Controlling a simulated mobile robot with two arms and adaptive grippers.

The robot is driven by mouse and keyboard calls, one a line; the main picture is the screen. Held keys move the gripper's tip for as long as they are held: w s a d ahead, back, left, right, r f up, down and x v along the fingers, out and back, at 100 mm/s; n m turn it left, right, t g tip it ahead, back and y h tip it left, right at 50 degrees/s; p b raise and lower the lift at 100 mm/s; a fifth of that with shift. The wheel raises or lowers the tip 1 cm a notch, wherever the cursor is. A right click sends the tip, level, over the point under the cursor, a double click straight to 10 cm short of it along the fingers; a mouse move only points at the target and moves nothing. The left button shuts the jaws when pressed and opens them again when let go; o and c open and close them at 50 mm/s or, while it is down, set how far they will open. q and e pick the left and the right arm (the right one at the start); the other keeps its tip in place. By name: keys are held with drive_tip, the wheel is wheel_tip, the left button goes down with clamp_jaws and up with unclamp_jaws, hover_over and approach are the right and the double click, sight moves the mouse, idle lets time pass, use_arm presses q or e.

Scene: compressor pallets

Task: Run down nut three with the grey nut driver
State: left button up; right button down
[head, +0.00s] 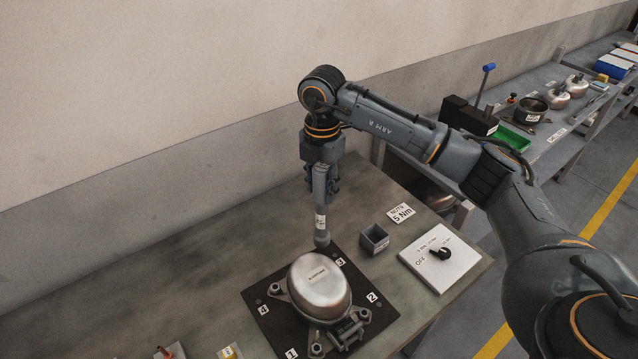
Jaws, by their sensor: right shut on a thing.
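My right gripper (322,178) is shut on the grey nut driver (321,208), a slim upright tool with a pale label band. The driver points straight down, its lower end at the far corner of the compressor, beside the label 3 (340,262). Nut three is hidden under the driver's end, and I cannot tell whether they touch. The compressor (322,290), a silvery dome with feet, sits on a dark plate (378,318) with number labels at its corners. My left gripper is out of view.
A small grey box (374,239) and a 5 Nm card (401,213) lie right of the driver. A white switch panel (445,270) with a black knob (443,253) is further right. The bench (170,300) is clear at left. Another bench holds a green tray (513,137).

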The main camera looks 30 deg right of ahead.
sight(319, 202)
drive_tip(key=shift+a+f+b, duration=0.25)
drive_tip(key=shift+f+b, duration=0.15)
drive_tip(key=shift+f, duration=0.3)
drive_tip(key=shift+a+f+b, duration=0.1)
drive_tip(key=shift+f+b, duration=0.3)
drive_tip(key=shift+f, duration=0.55)
drive_tip(key=shift+f+b, duration=0.55)
drive_tip(key=shift+f, duration=0.15)
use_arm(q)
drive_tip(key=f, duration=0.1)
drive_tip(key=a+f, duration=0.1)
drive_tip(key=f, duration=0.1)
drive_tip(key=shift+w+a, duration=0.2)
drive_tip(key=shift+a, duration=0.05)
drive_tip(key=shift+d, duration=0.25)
use_arm(e)
drive_tip(key=shift+f, duration=0.1)
